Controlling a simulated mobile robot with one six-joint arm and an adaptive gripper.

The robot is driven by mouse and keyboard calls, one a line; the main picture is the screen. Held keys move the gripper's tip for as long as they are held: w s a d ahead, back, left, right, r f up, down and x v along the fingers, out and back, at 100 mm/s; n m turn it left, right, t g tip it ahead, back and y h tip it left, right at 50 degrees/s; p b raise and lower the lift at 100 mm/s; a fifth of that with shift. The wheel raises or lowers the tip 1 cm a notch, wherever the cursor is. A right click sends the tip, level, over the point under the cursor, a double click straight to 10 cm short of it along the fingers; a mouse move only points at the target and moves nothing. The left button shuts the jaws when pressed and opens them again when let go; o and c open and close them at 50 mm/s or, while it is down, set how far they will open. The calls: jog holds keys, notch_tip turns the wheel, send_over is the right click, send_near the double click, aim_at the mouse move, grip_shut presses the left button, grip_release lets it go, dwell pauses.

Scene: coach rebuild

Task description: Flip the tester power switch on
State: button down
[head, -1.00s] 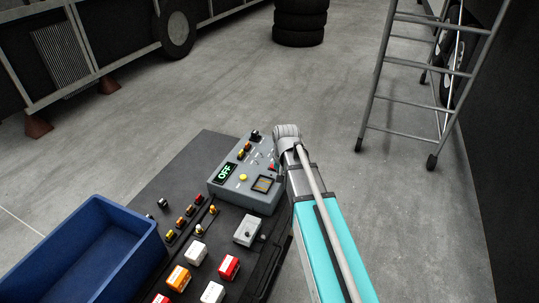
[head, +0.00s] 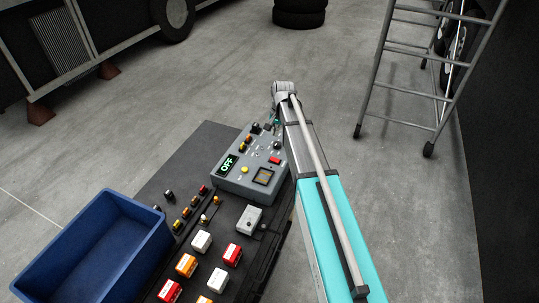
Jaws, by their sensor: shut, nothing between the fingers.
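The grey tester box (head: 236,183) sits on the dark bench, with a green display (head: 228,163) reading OFF. A red switch (head: 275,160) is on its right side, a yellow button (head: 245,170) near its middle, and a dark square panel with a yellowish face at its front right. My gripper (head: 275,124) shows only as a small part below the end of my arm, at the tester's far right corner, beyond the red switch. It is shut and empty. My arm hides some of the space right of the tester, and I cannot tell whether the fingertips touch it.
A blue bin (head: 150,264) stands at the left front. Red, white and orange blocks (head: 202,242) and a small grey box (head: 248,219) lie on the dark bench (head: 188,160). A ladder (head: 414,87) stands at the right. Open floor lies beyond the bench.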

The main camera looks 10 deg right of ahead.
aim_at(272, 160)
jog(key=shift+f, duration=0.1)
jog(key=f+b, duration=0.4)
jog(key=a+f+b, duration=0.1)
jog(key=f+b, duration=0.4)
jog(key=w+f+b, duration=0.1)
jog(key=f+b, duration=0.3)
jog(key=shift+a+f+b, duration=0.3)
jog(key=shift+f+b, duration=0.05)
jog(key=shift+b, duration=0.05)
dwell(0.5)
jog(key=shift+w+f, duration=0.1)
dwell(0.4)
jog(key=shift+f+h, duration=0.2)
jog(key=shift+h, duration=0.2)
jog(key=shift+a, duration=0.1)
jog(key=shift+r, duration=0.15)
jog(key=shift+s+d+r, duration=0.25)
jog(key=shift+s+d, duration=0.15)
jog(key=shift+d, duration=0.2)
jog(key=shift+r, duration=0.1)
